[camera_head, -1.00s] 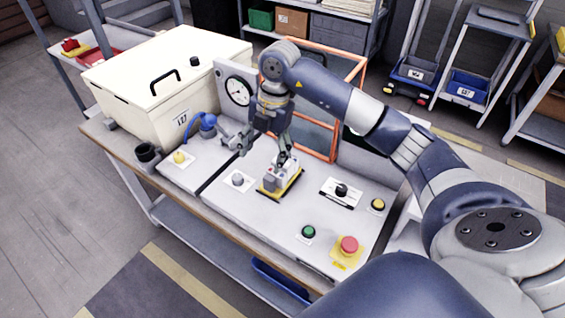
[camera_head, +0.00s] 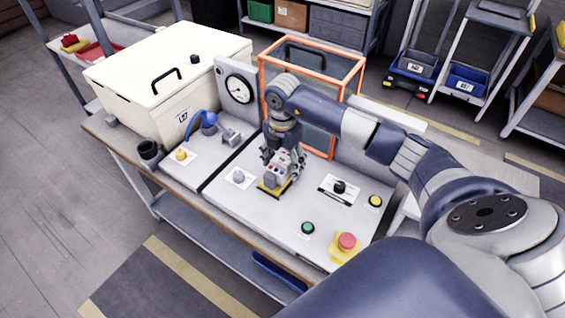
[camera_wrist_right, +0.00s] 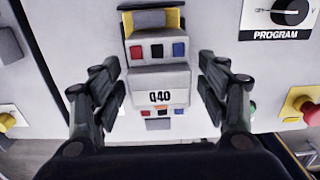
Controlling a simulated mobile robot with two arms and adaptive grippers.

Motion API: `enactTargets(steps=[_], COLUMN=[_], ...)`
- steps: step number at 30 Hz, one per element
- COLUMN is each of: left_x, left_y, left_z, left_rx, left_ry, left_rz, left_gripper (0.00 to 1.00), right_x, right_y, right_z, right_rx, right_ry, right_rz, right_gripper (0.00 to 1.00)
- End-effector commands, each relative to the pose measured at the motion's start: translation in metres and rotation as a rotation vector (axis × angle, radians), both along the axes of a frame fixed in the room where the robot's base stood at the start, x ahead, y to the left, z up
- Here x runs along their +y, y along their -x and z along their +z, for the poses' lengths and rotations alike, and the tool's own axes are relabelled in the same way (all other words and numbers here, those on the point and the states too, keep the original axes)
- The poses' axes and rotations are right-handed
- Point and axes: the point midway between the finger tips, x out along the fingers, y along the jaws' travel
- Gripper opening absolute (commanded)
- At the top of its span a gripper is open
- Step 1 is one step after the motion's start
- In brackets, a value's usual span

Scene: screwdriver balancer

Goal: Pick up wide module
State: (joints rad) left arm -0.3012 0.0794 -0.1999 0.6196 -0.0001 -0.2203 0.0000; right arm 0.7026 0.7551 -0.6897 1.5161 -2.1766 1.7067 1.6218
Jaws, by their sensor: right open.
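The wide module (camera_head: 279,176) is a grey block with small coloured sockets, seated upright on a yellow-and-black base on the grey console panel. In the wrist view the open fingers of the right gripper (camera_wrist_right: 160,75) stand left and right of the module, with visible gaps on both sides. My left gripper is in neither view.
An orange-framed box (camera_head: 312,60) stands behind the module. A gauge (camera_head: 239,90) and cream chest (camera_head: 165,85) are to the left. A program knob (camera_head: 340,187), green button (camera_head: 308,228) and red stop button (camera_head: 347,241) sit to the right.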

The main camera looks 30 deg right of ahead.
Motion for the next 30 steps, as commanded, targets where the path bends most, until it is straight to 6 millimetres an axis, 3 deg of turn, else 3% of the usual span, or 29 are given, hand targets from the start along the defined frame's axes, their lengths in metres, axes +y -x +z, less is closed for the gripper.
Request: enactTargets(steps=[10, 17, 20, 26, 30], left_x=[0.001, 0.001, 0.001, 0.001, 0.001], left_y=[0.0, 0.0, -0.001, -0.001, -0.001], left_z=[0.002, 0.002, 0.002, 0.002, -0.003], left_rx=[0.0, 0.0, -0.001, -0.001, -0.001], left_ry=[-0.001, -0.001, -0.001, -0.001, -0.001], left_rz=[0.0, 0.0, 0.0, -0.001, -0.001], left_gripper=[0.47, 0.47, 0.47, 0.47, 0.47], right_x=[0.0, 0.0, 0.0, 0.0, 0.0], right_y=[0.0, 0.0, 0.0, 0.0, -0.001], right_z=[-0.01, -0.01, -0.01, -0.009, 0.003], right_rx=[0.0, -0.001, -0.002, -0.002, -0.005], right_ry=[0.0, 0.0, -0.001, 0.0, 0.0], right_rz=[0.0, 0.0, 0.0, 0.0, 0.0], right_gripper=[0.68, 0.16, 0.12, 0.12, 0.12])
